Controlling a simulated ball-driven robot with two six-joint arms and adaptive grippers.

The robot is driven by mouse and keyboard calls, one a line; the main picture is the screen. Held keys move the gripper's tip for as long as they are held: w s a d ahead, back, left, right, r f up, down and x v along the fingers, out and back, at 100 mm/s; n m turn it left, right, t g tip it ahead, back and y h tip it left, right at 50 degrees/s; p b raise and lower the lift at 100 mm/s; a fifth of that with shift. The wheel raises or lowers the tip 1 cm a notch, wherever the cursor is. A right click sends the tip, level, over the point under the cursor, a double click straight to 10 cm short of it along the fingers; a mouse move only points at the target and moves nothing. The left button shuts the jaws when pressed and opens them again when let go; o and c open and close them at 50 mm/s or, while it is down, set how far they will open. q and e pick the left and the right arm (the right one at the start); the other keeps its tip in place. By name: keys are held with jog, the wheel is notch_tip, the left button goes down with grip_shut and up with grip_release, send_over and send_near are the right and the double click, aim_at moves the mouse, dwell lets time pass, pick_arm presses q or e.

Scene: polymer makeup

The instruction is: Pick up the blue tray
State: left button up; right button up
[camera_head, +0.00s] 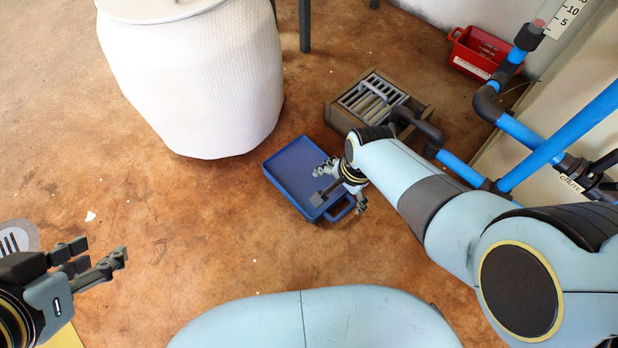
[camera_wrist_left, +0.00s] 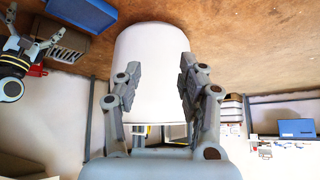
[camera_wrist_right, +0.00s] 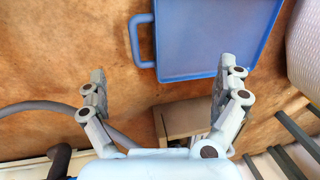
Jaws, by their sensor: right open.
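The blue tray (camera_head: 295,165) lies on the brown floor, right of the white barrel, with a handle at its near right corner. My right gripper (camera_head: 338,196) is over the tray's right part in the head view, beside the handle. In the right wrist view the tray (camera_wrist_right: 205,40) and its handle (camera_wrist_right: 139,40) show beyond the open, empty fingers (camera_wrist_right: 160,85); I cannot tell whether a finger touches it. My left gripper (camera_head: 98,262) is open and empty, far to the left. The left wrist view shows its spread fingers (camera_wrist_left: 157,85) and the tray (camera_wrist_left: 85,10) at upper left.
The large white barrel (camera_head: 195,80) stands left of the tray. A grey-brown crate (camera_head: 420,102) and blue pipes (camera_head: 530,140) are to the right. A red bin (camera_head: 485,52) is at the back right.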

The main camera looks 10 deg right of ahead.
aim_at(333, 205)
jog(key=f+b, duration=0.3)
jog(key=f, duration=0.2)
jog(key=shift+w+a+f+b, duration=0.15)
jog(key=shift+w+a+b, duration=0.05)
jog(key=shift+b, duration=0.2)
jog(key=shift+f+b, duration=0.5)
jog(key=shift+f, duration=0.1)
pick_arm(q)
jog(key=w+d+r+m+t+h+b, duration=0.1)
jog(key=w+d+r+m+t+h, duration=0.1)
jog(key=w+r+t, duration=0.75)
pick_arm(e)
jog(key=shift+f, duration=0.7)
jog(key=shift+f+b, duration=0.7)
jog(key=shift+b, duration=0.05)
jog(key=shift+w+f+b, duration=0.1)
jog(key=shift+f+b, duration=0.4)
jog(key=shift+f, duration=0.05)
pick_arm(q)
notch_tip(333, 205, up, 16)
jog(key=d+m+t+h, duration=0.2)
jog(key=t+h, duration=0.2)
jog(key=t, duration=0.4)
jog(key=shift+s+m+t, duration=0.35)
jog(key=shift+s+m, duration=0.05)
jog(key=shift+s, duration=0.05)
